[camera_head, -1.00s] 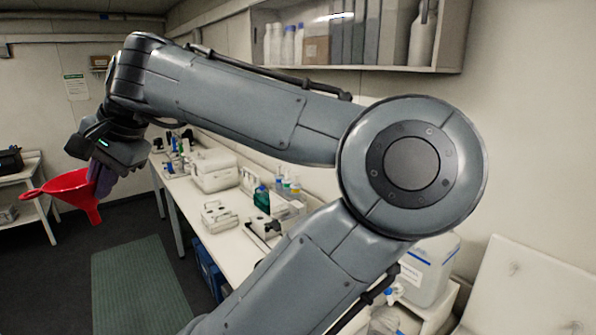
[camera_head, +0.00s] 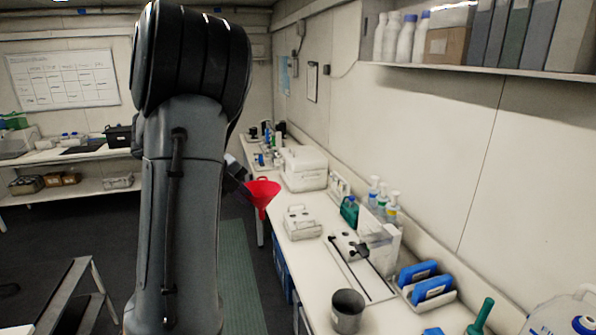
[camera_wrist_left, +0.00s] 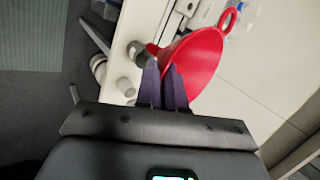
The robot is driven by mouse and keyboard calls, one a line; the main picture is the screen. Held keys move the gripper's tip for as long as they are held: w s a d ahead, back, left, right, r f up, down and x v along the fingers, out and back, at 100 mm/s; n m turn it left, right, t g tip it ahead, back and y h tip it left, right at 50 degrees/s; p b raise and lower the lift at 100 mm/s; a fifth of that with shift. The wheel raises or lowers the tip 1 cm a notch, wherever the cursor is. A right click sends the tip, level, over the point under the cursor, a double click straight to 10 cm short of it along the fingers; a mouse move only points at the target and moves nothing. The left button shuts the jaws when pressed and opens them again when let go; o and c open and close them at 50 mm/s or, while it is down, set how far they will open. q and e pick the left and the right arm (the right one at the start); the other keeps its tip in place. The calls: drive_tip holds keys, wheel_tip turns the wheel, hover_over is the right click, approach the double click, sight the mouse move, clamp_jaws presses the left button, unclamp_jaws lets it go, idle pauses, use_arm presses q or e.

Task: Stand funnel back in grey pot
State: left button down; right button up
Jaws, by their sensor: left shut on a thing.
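The red funnel (camera_head: 263,190) is held up near the left edge of the bench, wide mouth up and spout down. In the left wrist view the funnel (camera_wrist_left: 200,55) is pinched at its rim between the two dark fingers of my left gripper (camera_wrist_left: 166,72). In the head view my left gripper (camera_head: 247,189) is mostly hidden behind my own arm. The grey pot (camera_head: 348,312) stands upright at the near left edge of the bench, closer to me than the funnel. My right gripper is not in view.
The white bench (camera_head: 310,262) carries a white device (camera_head: 302,222), a green bottle (camera_head: 349,211), several spray bottles and a rack of blue items (camera_head: 425,280). A green bottle neck (camera_head: 481,317) rises right of the pot. Open floor with a green mat (camera_head: 238,270) lies left.

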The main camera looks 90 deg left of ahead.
sight(269, 202)
use_arm(q)
drive_tip(key=w+f+m+h, duration=0.1)
drive_tip(key=w+m, duration=0.1)
drive_tip(key=w+f+m+h, duration=0.1)
drive_tip(key=w+f+m, duration=0.1)
drive_tip(key=w, duration=0.1)
drive_tip(key=w+f+m+t+h, duration=0.1)
drive_tip(key=w+m, duration=0.1)
drive_tip(key=w, duration=0.1)
drive_tip(key=shift+f+h, duration=0.3)
drive_tip(key=w+d+f+m+g+h+p, duration=0.2)
drive_tip(key=w+d+f+m+h, duration=0.2)
drive_tip(key=w+d+f+m, duration=0.6)
drive_tip(key=w+d+f+m+g+h+p, duration=0.1)
drive_tip(key=w+d+f+m+g+h, duration=0.3)
drive_tip(key=w+d+f, duration=0.65)
wheel_tip(269, 202, down, 8)
drive_tip(key=w+a+m+t+b, duration=0.1)
drive_tip(key=w+a+b, duration=0.1)
drive_tip(key=b, duration=0.4)
drive_tip(key=shift+w+a, duration=0.2)
drive_tip(key=shift+f, duration=0.1)
